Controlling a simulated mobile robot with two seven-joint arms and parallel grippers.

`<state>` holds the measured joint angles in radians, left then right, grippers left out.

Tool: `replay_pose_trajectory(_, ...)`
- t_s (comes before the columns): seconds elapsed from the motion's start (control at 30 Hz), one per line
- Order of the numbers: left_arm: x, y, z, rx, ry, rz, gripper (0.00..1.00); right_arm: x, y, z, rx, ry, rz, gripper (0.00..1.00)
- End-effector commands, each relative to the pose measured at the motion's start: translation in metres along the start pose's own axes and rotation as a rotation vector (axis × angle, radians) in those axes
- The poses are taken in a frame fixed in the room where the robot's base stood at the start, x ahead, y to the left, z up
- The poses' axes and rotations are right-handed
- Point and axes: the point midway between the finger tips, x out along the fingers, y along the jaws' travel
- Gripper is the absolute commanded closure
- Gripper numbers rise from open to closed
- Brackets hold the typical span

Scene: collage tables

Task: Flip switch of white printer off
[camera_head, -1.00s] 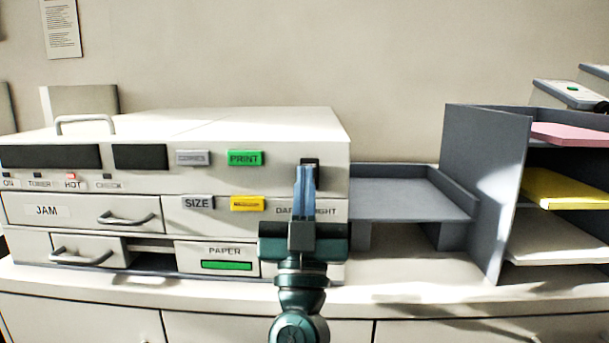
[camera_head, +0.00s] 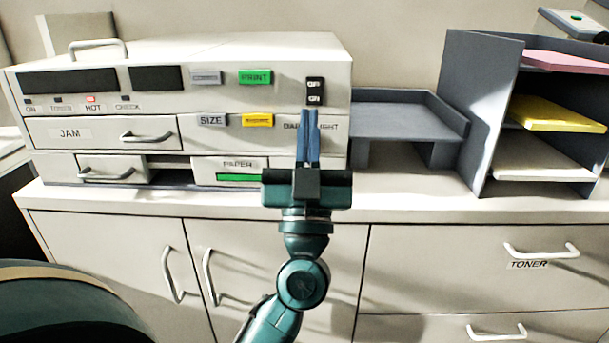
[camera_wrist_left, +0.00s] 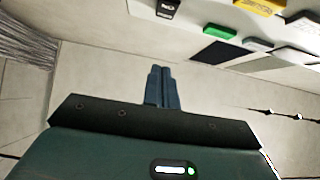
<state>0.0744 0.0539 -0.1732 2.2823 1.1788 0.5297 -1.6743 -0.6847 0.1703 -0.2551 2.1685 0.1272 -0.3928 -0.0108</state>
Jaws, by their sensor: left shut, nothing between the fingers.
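The white printer (camera_head: 235,56) stands on the counter at the left in the head view. Its black switch (camera_head: 315,91), marked OFF above and ON below, is on the front face near the right edge. The switch also shows at the top of the left wrist view (camera_wrist_left: 167,8). My left gripper (camera_head: 309,112) is shut and empty, its blue fingers pointing up just below the switch in the head view. In the left wrist view the closed fingers (camera_wrist_left: 161,72) appear apart from the switch. My right gripper is not in view.
A grey tray (camera_head: 410,105) sits right of the printer, beside a grey shelf rack (camera_head: 480,110) holding coloured paper. Below the counter are white cabinet doors (camera_head: 110,245) and a drawer labelled TONER (camera_head: 450,250), with protruding handles.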

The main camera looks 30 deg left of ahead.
Motion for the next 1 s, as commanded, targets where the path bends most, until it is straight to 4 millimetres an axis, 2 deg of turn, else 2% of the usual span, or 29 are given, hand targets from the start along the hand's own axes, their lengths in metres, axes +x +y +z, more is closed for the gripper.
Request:
replay_pose_trajectory(0.03,-0.015,0.0,0.0,-0.001,-0.004,0.001,1.0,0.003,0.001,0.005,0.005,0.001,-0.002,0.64)
replay_pose_trajectory(0.1,-0.028,0.0,-0.003,-0.001,-0.003,0.001,1.0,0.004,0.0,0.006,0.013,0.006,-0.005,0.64)
replay_pose_trajectory(0.33,-0.054,0.0,-0.012,0.0,-0.001,0.0,1.0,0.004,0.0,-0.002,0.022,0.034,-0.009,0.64)
replay_pose_trajectory(1.0,-0.058,0.0,-0.014,-0.001,0.001,-0.001,1.0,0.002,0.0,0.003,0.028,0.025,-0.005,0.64)
